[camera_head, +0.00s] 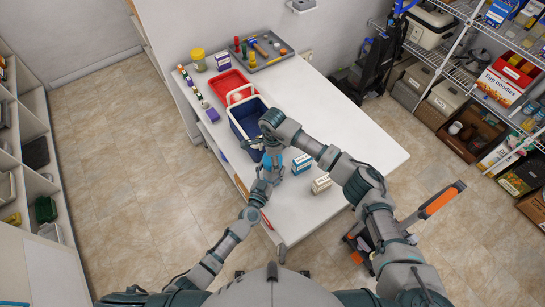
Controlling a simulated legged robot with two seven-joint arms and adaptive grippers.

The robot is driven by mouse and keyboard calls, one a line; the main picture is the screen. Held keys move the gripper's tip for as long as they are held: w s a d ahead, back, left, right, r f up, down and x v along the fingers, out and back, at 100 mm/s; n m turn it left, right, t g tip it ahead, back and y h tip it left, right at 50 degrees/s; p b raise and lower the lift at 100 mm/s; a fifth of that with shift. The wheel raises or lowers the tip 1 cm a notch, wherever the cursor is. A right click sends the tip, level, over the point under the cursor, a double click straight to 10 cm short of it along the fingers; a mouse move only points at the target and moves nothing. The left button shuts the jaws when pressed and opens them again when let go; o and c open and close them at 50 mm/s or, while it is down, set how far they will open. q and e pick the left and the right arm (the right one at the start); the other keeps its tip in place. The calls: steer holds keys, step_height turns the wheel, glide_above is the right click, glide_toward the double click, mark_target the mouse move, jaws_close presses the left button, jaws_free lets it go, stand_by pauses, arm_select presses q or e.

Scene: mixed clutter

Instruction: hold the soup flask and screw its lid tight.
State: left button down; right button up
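A small bright blue object (267,161), which may be the soup flask, shows between my two grippers over the near left part of the white table. Most of it is hidden by the grippers, and I cannot make out its lid. My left gripper (270,170) reaches up to it from below in the picture. My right gripper (271,148) comes down from above it, close over the left one. The fingers of both are too small and overlapped to tell whether they are open or shut.
The white table (345,140) is bare on its right. A blue basket (237,128) with a white handle stands close by my grippers. Two small cartons (301,164) (321,184) stand to their right. A red tray (228,84) and a grey tray (286,55) with items lie farther back.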

steer(key=c, duration=0.9)
steer(key=shift+o, duration=0.2)
steer(key=m, duration=0.6)
steer(key=shift+m, duration=0.4)
steer(key=m, duration=0.5)
steer(key=o, duration=1.3)
steer(key=shift+c, duration=0.2)
steer(key=shift+r, duration=2.25)
steer(key=shift+c, duration=0.3)
